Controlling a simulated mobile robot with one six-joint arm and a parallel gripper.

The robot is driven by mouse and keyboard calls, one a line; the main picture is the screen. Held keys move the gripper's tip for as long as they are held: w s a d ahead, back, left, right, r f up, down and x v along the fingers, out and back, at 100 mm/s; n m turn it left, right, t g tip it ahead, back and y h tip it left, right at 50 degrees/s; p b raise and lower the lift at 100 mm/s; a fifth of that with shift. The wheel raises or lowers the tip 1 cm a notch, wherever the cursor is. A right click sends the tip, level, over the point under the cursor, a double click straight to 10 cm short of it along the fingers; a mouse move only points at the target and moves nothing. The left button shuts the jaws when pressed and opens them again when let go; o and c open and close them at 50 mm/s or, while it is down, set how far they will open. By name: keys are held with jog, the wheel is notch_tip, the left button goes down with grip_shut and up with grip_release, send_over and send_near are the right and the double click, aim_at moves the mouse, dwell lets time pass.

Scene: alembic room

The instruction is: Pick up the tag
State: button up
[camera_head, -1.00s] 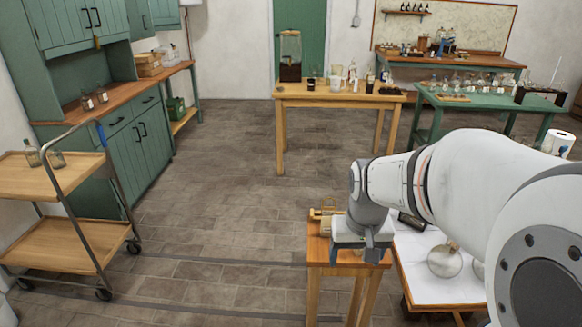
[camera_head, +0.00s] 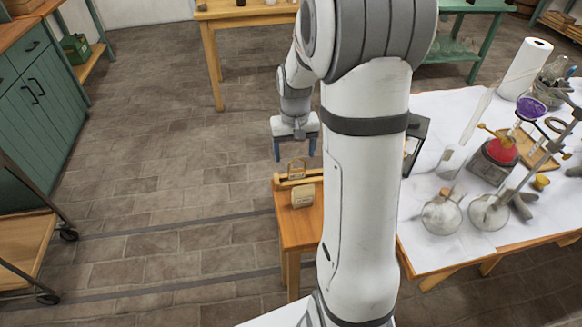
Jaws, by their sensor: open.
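A small cream piece that looks like the tag (camera_head: 302,197) is on the wooden side table (camera_head: 292,228), near its left part. A brass-coloured piece with an arched top (camera_head: 296,169) stands just behind it, beside a wooden bar. My gripper (camera_head: 294,156) points down with its two blue fingers apart and nothing between them. It shows just above and behind these pieces in the picture; its exact height over the table is hard to tell. My arm hides the right part of the side table.
A white-covered table (camera_head: 437,255) on the right carries round flasks (camera_head: 441,214), a red-topped apparatus (camera_head: 500,150) and a paper roll (camera_head: 524,68). A dark lantern-like frame (camera_head: 415,140) stands beside my arm. A trolley (camera_head: 22,250) is at left. The floor between is clear.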

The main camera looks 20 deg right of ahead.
jog(key=f, duration=0.7)
jog(key=shift+d, duration=0.4)
jog(key=shift+c, duration=0.4)
jog(key=shift+r, duration=0.1)
jog(key=c, duration=1)
jog(key=shift+o, duration=0.2)
notch_tip(320, 180, up, 10)
